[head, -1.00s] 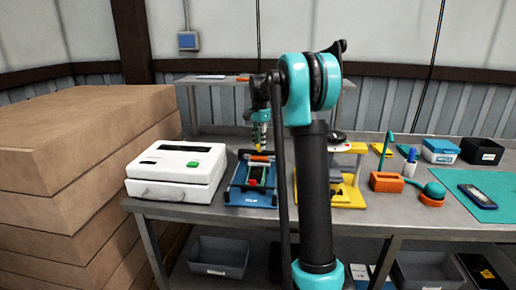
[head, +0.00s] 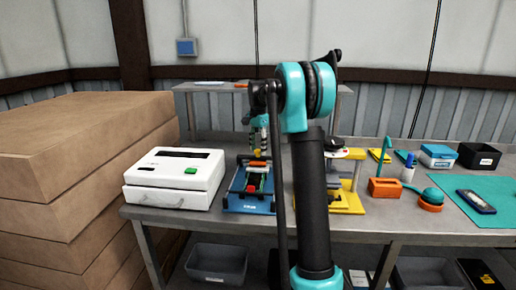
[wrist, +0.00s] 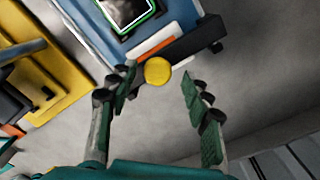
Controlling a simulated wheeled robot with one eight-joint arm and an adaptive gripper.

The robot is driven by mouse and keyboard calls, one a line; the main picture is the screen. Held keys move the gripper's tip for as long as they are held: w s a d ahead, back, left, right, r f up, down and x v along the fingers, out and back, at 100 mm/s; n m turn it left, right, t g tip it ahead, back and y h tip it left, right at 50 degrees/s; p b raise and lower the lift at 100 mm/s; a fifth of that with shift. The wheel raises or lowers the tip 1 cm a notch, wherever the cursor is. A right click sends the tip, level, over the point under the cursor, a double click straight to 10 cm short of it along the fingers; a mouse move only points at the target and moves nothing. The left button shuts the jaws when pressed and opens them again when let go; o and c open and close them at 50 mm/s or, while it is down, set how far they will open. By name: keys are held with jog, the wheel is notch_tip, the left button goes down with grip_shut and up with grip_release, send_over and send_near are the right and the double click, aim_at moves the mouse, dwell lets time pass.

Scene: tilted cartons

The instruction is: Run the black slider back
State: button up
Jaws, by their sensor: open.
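A blue fixture (head: 250,206) stands on the bench left of my arm. It also shows at the top of the wrist view (wrist: 177,37), with a green-rimmed part (wrist: 128,14) on it. The black slider (wrist: 192,40) appears as a dark bar across the fixture's end, beside an orange strip and a white strip. A round yellow knob (wrist: 158,71) sits at the bar's edge. My gripper (wrist: 158,84) is open, with one finger on each side of the knob and visible gaps to it. In the head view my gripper (head: 257,150) is over the fixture's far end.
A white box with a green button (head: 175,178) stands close left of the fixture. A yellow stand (head: 345,200) is on its right, partly behind my arm. Stacked cartons (head: 80,150) fill the left side. A raised shelf (head: 210,88) runs behind.

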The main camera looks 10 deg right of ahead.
notch_tip(320, 180, up, 12)
dwell(0.5)
